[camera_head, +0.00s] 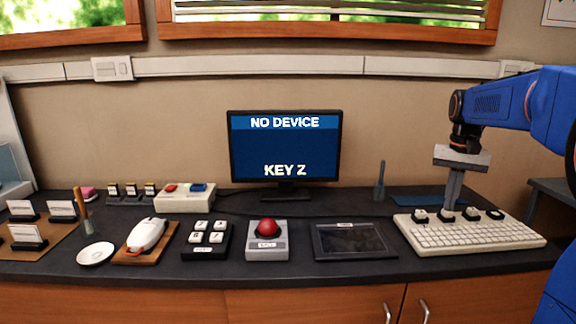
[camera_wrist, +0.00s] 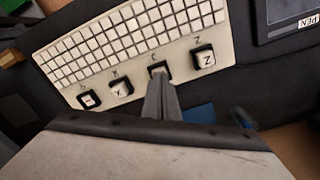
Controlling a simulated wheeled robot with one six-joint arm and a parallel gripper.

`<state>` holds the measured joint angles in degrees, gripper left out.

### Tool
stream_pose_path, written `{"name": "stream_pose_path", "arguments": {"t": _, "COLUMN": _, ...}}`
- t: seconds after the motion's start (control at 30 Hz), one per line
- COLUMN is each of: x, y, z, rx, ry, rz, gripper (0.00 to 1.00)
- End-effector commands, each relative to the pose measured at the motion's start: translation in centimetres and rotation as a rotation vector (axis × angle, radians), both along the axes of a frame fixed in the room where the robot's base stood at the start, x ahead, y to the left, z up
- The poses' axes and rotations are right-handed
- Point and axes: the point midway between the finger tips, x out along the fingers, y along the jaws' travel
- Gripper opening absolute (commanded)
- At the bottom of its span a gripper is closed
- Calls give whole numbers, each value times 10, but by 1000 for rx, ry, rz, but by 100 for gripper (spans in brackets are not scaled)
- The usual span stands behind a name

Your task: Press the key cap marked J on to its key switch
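The white keyboard (camera_head: 478,236) lies at the right of the bench, with a row of black-framed key switches along its far edge. In the wrist view one switch (camera_wrist: 157,66), with a mark like an upside-down J beside it, has a pale cap surface partly hidden by my fingers. My gripper (camera_wrist: 160,80) points down at this switch with its fingers together. In the head view my gripper (camera_head: 450,206) is right at the second switch from the left. I cannot tell whether the fingers touch the cap or whether it is fully seated.
The switch marked Z (camera_wrist: 204,58) and the one marked X (camera_wrist: 121,87) carry light caps on either side. A tablet (camera_head: 353,241) lies left of the keyboard. The monitor (camera_head: 284,147) reads "NO DEVICE" and "KEY Z". A black four-key pad (camera_head: 207,252) stands further left.

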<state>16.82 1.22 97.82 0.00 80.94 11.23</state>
Motion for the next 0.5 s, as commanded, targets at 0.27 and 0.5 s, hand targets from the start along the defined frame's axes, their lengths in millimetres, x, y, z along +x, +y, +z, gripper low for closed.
{"name": "stream_pose_path", "arguments": {"t": 0.27, "x": 0, "y": 0, "z": -4, "rx": 0, "ry": 1, "rz": 0, "gripper": 0}}
{"name": "stream_pose_path", "arguments": {"t": 0.5, "x": 0, "y": 0, "z": -4, "rx": 0, "ry": 1, "rz": 0, "gripper": 0}}
